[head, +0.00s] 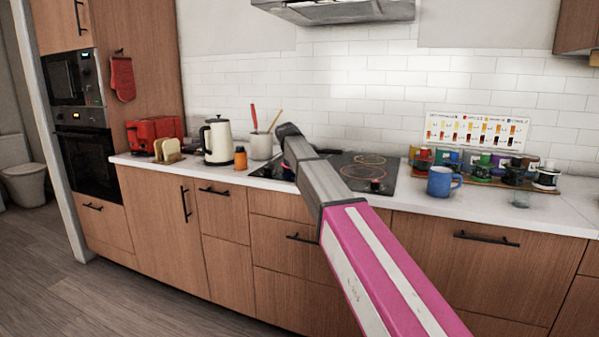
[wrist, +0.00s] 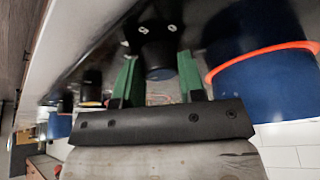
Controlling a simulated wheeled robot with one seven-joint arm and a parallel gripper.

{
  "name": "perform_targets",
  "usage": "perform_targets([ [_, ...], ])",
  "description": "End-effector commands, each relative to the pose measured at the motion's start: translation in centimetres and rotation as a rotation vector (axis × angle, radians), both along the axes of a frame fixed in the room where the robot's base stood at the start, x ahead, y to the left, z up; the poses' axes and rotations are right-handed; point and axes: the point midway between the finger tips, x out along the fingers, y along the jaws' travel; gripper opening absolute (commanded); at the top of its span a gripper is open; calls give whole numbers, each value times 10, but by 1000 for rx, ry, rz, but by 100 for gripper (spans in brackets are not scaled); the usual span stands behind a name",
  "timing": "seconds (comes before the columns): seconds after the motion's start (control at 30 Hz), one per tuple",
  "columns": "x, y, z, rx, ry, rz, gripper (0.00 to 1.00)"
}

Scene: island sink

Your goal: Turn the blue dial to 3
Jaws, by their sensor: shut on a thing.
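The dial is a short dark knob with a dark blue end face (wrist: 160,73) in the wrist view, mounted on a black surface with small white marks beside it. My gripper (wrist: 157,58) has its two green fingers on either side of the knob, shut on it. The number that the dial points at is too blurred to read. In the head view, my arm hides my gripper and the dial at the left part of the black cooktop (head: 360,160).
A blue round thing with an orange ring (wrist: 262,62) is close on the right in the wrist view. In the head view, a blue mug (head: 443,181) stands right of the cooktop. A kettle (head: 217,142), orange bottle (head: 240,158) and utensil crock (head: 261,146) stand left.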

Motion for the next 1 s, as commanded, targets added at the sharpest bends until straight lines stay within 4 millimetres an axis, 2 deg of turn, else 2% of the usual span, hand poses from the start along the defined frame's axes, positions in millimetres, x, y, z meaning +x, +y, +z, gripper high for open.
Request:
perform_targets([
  [0.43, 0, 1, 0, 3, 1, -10, 13],
  [0.47, 0, 1, 0, 3, 1, -10, 40],
  [0.53, 0, 1, 0, 3, 1, -10, 62],
  [0.87, -1, 1, 2, 1, 0, -9, 62],
  [1.0, -4, 5, 14, 1, 0, -9, 62],
])
